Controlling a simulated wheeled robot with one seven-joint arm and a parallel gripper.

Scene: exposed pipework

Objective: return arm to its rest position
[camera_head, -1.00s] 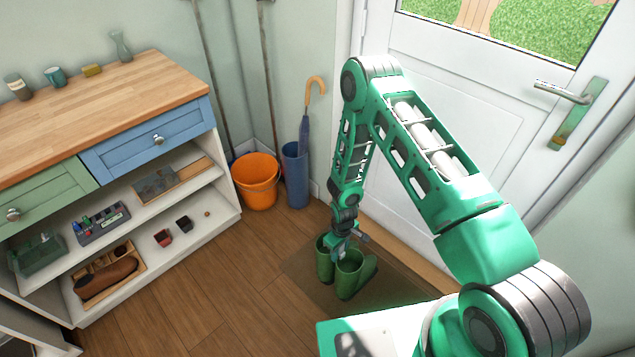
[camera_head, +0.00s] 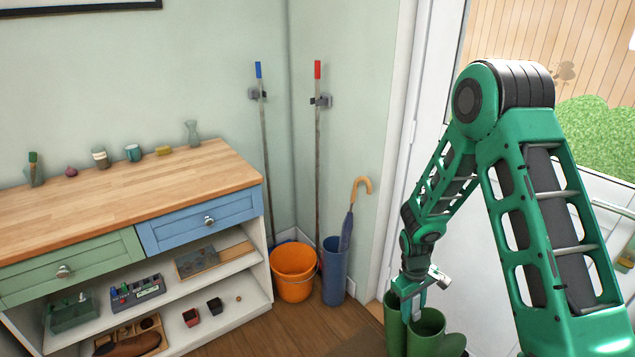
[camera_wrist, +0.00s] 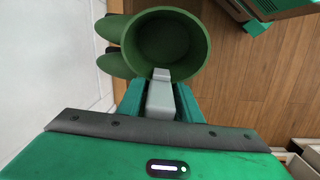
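A pair of green boots (camera_head: 428,335) stands at the bottom of the head view, partly cut off by the frame edge. In the wrist view one round boot opening (camera_wrist: 165,45) faces the camera, with two toes to its left. My gripper (camera_head: 411,302) points down at the boots in the head view. In the wrist view my grey fingers (camera_wrist: 161,85) overlap the near rim of the boot opening. The gap between the fingers does not show clearly, so I cannot tell whether they grip the rim. My arm is bent, its elbow high at the right.
An orange bucket (camera_head: 293,272) and a blue umbrella stand (camera_head: 335,275) are left of my gripper. A wood-topped cabinet (camera_head: 120,195) with open shelves fills the left. A white door (camera_head: 590,235) is behind my arm. Some floor (camera_head: 290,330) is clear.

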